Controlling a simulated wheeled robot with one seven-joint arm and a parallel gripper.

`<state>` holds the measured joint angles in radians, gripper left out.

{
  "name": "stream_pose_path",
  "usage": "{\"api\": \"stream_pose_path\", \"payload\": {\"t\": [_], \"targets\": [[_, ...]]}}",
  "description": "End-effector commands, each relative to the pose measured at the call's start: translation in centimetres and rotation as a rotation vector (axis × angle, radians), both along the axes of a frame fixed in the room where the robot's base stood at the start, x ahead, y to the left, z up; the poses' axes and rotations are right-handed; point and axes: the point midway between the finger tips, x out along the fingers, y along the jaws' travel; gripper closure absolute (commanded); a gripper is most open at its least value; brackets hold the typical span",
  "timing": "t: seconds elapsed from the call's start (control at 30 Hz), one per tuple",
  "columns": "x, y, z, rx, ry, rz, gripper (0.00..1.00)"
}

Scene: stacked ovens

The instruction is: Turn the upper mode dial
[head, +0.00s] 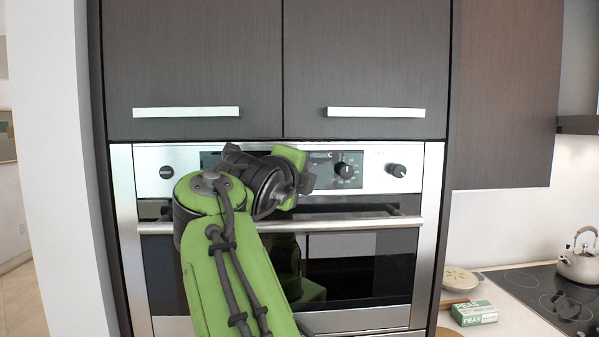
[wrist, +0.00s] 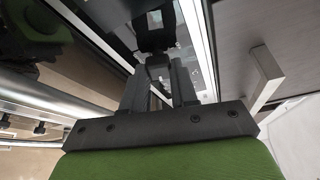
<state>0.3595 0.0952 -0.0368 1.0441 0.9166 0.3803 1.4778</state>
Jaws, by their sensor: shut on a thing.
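In the wrist view my gripper (wrist: 160,78) has its two dark fingers shut on a dark knob (wrist: 156,61), which I take to be the upper mode dial. The knob stands on the oven's glossy control strip, with pale markings beside it. In the head view my arm and hand cover the left part of the black control panel, so the held dial and my fingertips are hidden there. I cannot read the dial's setting.
A round dial (head: 345,170) with markings, a right knob (head: 396,170) and a left knob (head: 166,172) stay visible on the panel. The oven handle (head: 370,223) runs below. Cabinet handles (head: 376,112) are above. A kettle (head: 580,262) and peas box (head: 474,313) are at right.

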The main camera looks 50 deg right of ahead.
Motion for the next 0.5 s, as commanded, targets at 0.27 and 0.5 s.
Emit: {"api": "stream_pose_path", "payload": {"t": [0.27, 0.5], "targets": [[-0.05, -0.12, 0.03, 0.177, -0.195, -0.003, 1.00], [-0.12, -0.15, 0.02, 0.327, -0.367, -0.005, 1.00]]}}
